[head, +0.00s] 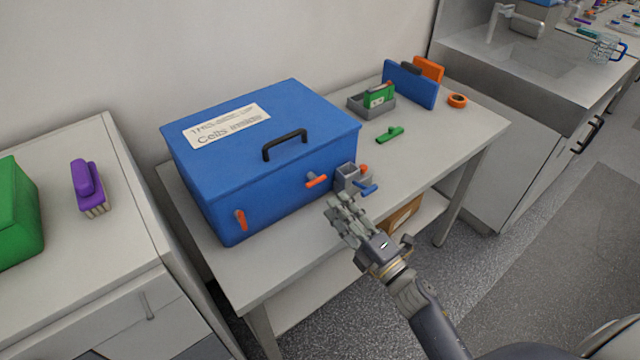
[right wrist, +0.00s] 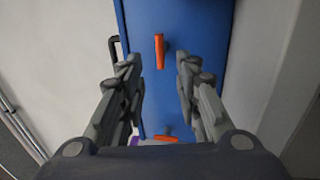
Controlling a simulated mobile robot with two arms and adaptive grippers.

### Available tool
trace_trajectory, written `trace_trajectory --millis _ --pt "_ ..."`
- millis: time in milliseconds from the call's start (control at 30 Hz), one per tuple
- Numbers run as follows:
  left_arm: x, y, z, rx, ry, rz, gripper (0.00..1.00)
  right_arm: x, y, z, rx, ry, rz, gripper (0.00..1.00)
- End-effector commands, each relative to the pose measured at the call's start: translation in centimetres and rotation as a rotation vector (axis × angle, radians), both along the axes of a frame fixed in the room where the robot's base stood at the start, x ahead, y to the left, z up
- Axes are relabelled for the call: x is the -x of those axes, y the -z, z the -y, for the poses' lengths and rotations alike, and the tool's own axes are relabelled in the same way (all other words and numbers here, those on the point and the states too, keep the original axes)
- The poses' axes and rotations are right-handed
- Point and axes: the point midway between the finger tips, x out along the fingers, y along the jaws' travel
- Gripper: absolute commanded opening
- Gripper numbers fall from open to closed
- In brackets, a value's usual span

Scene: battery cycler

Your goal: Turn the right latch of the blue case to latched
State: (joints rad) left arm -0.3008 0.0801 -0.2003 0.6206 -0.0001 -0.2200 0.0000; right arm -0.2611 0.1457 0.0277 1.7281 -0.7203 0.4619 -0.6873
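The blue case (head: 270,190) stands closed on the table, with a black handle on its lid. Its right latch (head: 316,181) is an orange lever lying roughly sideways along the front face. The left latch (head: 240,220) is orange and points up and down. My right gripper (head: 342,212) is open and empty in front of the case, a little apart from the right latch. In the right wrist view the right latch (right wrist: 159,50) shows between and beyond the spread fingers (right wrist: 159,72). The left latch (right wrist: 165,138) shows lower down, near the gripper body. My left gripper is out of view.
A small grey holder (head: 350,178) with orange and blue parts stands close by the case's right front corner. A green item (head: 390,135), a grey tray (head: 370,108) and an orange tape roll (head: 457,100) are farther right.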

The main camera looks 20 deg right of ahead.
Motion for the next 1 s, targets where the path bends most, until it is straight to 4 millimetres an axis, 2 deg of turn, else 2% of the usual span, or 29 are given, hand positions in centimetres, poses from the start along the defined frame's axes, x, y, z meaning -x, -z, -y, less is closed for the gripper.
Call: trace_trajectory --millis 33,200,400,800,833,933,1000 --pt "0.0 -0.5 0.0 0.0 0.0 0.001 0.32 -1.1 -0.6 -0.4 -0.002 0.0 0.003 0.31" --pt "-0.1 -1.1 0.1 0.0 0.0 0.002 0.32 -4.1 -1.2 -1.4 -0.003 0.002 0.001 0.31" --pt "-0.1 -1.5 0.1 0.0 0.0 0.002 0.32 -6.5 -1.5 -2.3 -0.003 0.0 0.0 0.31" --pt "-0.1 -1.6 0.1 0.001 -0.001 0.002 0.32 -7.2 -1.5 -2.6 -0.003 0.0 -0.002 0.31" --pt "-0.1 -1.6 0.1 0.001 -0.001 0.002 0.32 -7.2 -1.5 -2.6 -0.002 0.001 -0.002 0.26" --pt "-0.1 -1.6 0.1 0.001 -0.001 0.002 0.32 -7.2 -1.5 -2.6 -0.002 0.001 -0.002 0.03" --pt "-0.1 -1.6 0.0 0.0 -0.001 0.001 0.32 -7.2 -1.6 -2.6 -0.003 0.0 -0.001 0.0"
